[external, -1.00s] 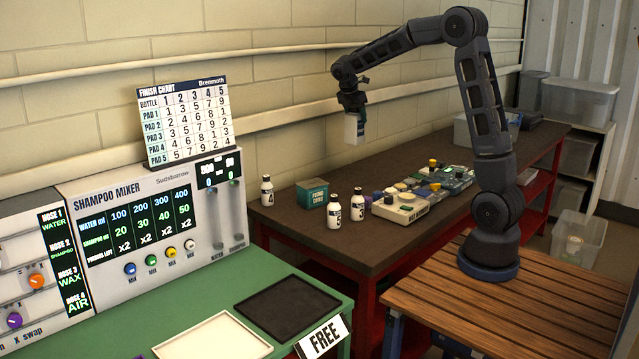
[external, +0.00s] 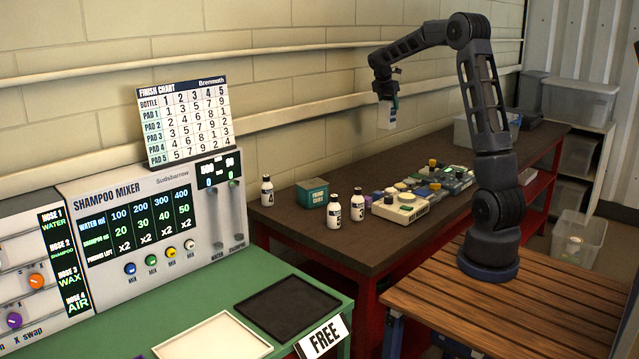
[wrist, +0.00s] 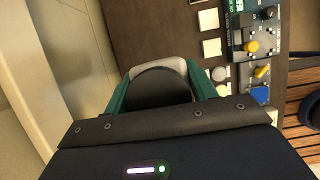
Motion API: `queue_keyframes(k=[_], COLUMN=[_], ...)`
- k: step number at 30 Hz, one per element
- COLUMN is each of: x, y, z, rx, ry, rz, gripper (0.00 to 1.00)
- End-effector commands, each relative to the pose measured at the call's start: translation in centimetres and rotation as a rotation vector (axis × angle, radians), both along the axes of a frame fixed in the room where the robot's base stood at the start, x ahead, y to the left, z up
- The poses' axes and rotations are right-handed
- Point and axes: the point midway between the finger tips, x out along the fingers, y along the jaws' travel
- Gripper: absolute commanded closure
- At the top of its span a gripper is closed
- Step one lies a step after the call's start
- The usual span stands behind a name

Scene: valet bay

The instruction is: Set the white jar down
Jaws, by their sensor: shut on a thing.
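The white jar (external: 387,116) hangs in my gripper (external: 385,97), high above the brown bench top in the external view. It looks close to upright and has a dark band on one side. In the wrist view my gripper (wrist: 158,90) has its teal fingers on both sides of the jar (wrist: 174,65). There its dark top fills the gap and a pale edge shows beyond it. The jar's underside is hidden in the wrist view.
The brown bench (external: 290,222) carries several small white bottles (external: 334,208), a teal box (external: 312,193) and a cluster of boxes with knobs (external: 400,207). A grey bin (external: 470,132) stands at its far end. The bench's back strip along the wall looks clear.

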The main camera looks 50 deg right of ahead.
Motion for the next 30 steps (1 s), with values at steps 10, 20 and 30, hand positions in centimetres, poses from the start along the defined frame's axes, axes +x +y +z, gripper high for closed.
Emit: queue_keyframes(k=[10, 20, 30], x=[-0.3, -0.3, -0.2], y=[-1.4, -1.4, -1.4], z=[-3.4, -10.3, -15.3], rx=[0.001, 0.0, -0.001], ry=[0.004, 0.003, 0.001], rz=[-0.001, 0.0, -0.001], gripper=[0.83, 0.83, 0.83])
